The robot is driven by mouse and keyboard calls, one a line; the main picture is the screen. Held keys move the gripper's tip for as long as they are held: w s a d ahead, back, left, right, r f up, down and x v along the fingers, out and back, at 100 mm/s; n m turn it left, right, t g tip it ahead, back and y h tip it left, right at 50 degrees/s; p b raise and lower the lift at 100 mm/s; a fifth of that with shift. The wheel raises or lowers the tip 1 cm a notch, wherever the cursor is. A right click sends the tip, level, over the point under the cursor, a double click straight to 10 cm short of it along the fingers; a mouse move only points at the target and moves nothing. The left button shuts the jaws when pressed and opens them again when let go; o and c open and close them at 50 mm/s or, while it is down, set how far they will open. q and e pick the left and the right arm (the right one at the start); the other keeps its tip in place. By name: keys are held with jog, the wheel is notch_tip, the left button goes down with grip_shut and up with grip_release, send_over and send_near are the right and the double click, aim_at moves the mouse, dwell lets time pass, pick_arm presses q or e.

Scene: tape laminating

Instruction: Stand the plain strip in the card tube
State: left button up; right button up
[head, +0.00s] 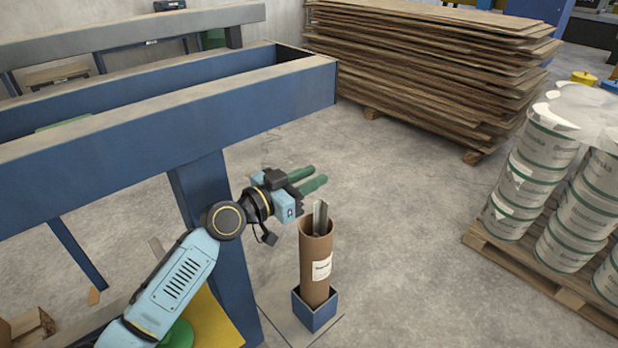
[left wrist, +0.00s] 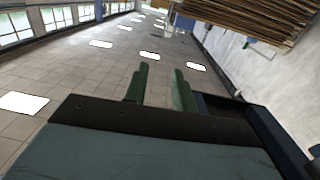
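The brown card tube (head: 316,262) stands upright in a blue square holder on the floor and carries a white label. A grey metallic strip (head: 320,217) stands in the tube, with its top end showing above the rim; its lower part is hidden. My left gripper (head: 319,178) is above the tube, its green fingers pointing right and apart with nothing between them. The left wrist view also shows the left gripper (left wrist: 157,88) open and empty. The strip and the tube do not show in the left wrist view. My right gripper is in neither view.
A blue steel frame (head: 170,110) runs along the left, close to my left arm. A stack of brown boards (head: 430,70) lies at the back. White buckets (head: 560,150) stand on a wooden pallet (head: 530,274) at right. The floor between is clear.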

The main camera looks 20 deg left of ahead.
pick_arm(q)
notch_tip(320, 180, up, 10)
jog(key=p, duration=0.3)
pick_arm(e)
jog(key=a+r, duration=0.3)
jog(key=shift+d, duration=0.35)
pick_arm(q)
jog(key=shift+s+f, duration=0.1)
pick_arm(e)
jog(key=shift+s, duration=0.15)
